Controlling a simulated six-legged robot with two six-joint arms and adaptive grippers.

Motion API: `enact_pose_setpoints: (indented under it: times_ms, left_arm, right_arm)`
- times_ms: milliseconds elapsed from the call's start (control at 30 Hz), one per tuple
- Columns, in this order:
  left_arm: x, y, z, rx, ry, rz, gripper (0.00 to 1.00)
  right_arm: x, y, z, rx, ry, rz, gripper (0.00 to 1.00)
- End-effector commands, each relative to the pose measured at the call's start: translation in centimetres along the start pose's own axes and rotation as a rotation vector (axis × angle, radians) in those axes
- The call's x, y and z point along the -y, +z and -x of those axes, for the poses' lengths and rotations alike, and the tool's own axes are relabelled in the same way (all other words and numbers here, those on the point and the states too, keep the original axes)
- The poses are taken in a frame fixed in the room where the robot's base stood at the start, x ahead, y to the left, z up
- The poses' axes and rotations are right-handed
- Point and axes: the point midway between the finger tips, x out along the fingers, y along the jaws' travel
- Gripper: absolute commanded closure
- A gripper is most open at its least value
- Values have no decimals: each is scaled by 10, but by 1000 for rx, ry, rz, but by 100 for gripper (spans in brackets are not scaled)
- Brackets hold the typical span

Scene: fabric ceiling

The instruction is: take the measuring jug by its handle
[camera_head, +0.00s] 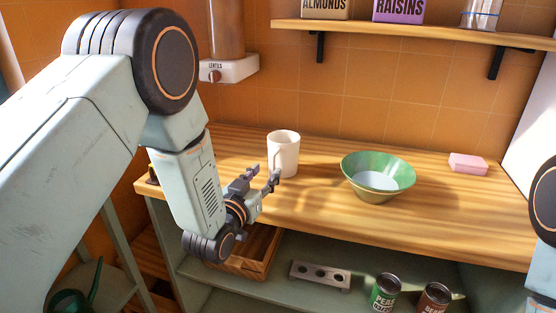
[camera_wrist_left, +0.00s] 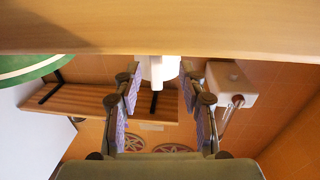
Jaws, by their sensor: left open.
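The white measuring jug (camera_head: 287,150) stands upright on the wooden counter (camera_head: 330,205), near its left end. Its handle (camera_head: 275,162) faces the front, toward my left gripper (camera_head: 264,176). The left gripper is open and empty, at the counter's front edge just short of the jug. In the left wrist view, which is upside down, the jug (camera_wrist_left: 146,68) and its handle (camera_wrist_left: 157,74) show between the open fingers (camera_wrist_left: 159,82), beyond their tips. I see no contact. My right gripper is out of view; only part of that arm shows at the right edge.
A green bowl (camera_head: 378,170) stands right of the jug, and a pink sponge (camera_head: 468,163) lies farther right. A lentils dispenser (camera_head: 229,68) hangs on the wall behind. A shelf (camera_head: 400,35) is above. Cans (camera_head: 385,292) and a wooden crate (camera_head: 262,240) are below the counter.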

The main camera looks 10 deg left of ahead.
Motion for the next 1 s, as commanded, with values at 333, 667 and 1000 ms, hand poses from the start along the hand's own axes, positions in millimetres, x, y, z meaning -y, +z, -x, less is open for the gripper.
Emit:
enact_pose_setpoints:
  times_ms: [333,667,1000]
  left_arm:
    - [3,1,-16,2,-1,1,58]
    - [4,1,-17,1,-1,1,81]
    - [3,1,-17,1,-1,1,100]
  right_arm:
    - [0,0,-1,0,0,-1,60]
    - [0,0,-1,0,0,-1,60]
    - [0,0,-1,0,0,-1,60]
